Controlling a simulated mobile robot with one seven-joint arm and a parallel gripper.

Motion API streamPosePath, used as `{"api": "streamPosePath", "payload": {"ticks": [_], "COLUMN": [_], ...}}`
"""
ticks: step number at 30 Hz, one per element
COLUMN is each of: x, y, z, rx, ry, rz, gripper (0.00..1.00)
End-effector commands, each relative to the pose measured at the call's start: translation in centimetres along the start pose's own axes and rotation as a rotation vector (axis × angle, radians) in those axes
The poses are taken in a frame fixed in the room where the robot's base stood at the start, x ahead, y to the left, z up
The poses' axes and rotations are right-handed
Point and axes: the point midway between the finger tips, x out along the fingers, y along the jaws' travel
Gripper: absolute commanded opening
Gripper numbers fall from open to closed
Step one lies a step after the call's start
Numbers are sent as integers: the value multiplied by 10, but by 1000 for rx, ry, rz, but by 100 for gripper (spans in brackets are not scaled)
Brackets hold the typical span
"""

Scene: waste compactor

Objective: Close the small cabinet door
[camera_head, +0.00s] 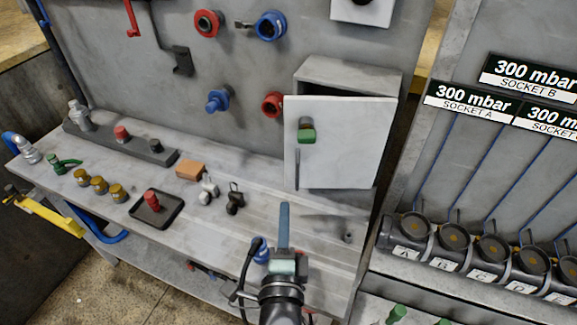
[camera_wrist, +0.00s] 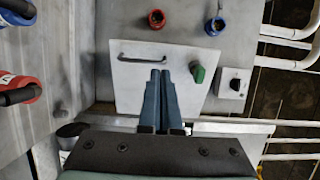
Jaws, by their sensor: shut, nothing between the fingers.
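The small cabinet is a grey box (camera_head: 348,75) on the back panel, with a flat pale door (camera_head: 350,140). The door stands slightly ajar: a dark gap shows along its top, and its left side stands off the box. The door carries a green knob (camera_head: 307,136) and a thin dark bar handle (camera_head: 297,170) near its left edge. In the wrist view the door (camera_wrist: 150,90) fills the middle, with the handle (camera_wrist: 142,58) and green knob (camera_wrist: 198,73). My gripper (camera_head: 284,206) is shut and empty, below and left of the door; its blue-grey fingers (camera_wrist: 160,74) overlap the door in the wrist view. Contact cannot be told.
The workbench below holds a black tray with a red knob (camera_head: 151,204), an orange-brown block (camera_head: 191,170) and several fittings. Red and blue valves (camera_head: 270,26) stick out of the back panel. A panel with gauges (camera_head: 454,237) stands at right. The bench right of my gripper is mostly clear.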

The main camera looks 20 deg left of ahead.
Motion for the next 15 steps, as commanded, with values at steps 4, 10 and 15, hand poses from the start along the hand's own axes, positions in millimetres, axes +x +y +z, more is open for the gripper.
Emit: {"api": "streamPosePath", "payload": {"ticks": [4,10,15], "x": [15,48,78], "y": [-3,-2,0], "z": [0,1,1], "rx": [0,3,4], "ry": [-1,-2,-1], "rz": [-3,-5,-4], "gripper": [0,0,0]}}
